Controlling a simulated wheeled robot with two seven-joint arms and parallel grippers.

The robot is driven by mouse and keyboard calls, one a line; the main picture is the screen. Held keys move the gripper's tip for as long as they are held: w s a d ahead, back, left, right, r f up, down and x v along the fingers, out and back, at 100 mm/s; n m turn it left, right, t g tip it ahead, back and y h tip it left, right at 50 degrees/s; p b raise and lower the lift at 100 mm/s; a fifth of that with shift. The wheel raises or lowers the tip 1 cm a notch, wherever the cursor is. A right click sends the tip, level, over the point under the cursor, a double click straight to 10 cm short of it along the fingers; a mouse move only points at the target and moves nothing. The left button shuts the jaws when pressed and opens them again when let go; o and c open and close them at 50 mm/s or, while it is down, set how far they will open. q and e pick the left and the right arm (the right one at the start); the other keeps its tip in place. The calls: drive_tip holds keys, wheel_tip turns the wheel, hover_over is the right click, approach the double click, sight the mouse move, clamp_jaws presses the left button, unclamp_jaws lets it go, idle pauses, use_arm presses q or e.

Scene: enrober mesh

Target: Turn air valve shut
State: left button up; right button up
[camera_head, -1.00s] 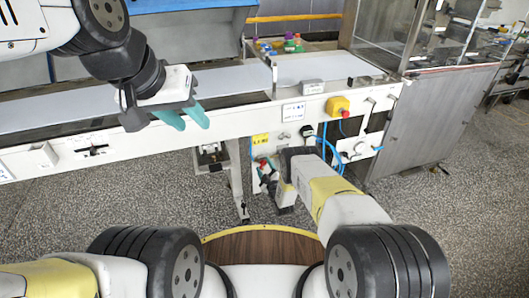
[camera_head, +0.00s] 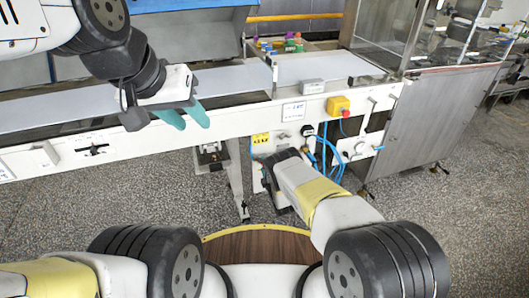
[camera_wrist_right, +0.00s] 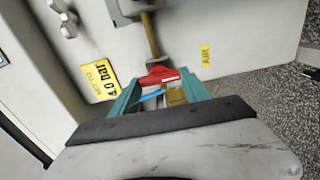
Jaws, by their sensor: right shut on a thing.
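The air valve's red handle (camera_wrist_right: 160,76) sits at the end of a brass pipe (camera_wrist_right: 150,35) on the white panel in the right wrist view. My right gripper (camera_wrist_right: 158,84) is shut on the red handle, with one teal finger on each side of it. A thin blue piece and a brass-coloured part show between the fingers. In the head view my right wrist hides the handle and the fingers. My left gripper (camera_head: 184,117) is open and empty in front of the white conveyor, well away from the valve.
A yellow pressure label (camera_wrist_right: 100,80) and a yellow AIR label (camera_wrist_right: 206,55) are on the panel. Blue hoses (camera_head: 328,158) hang right of my right wrist. A red stop button on a yellow box (camera_head: 339,107) is above. Grey floor lies below.

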idle(0.5)
drive_tip(key=o, duration=1.4)
drive_tip(key=v, duration=0.8)
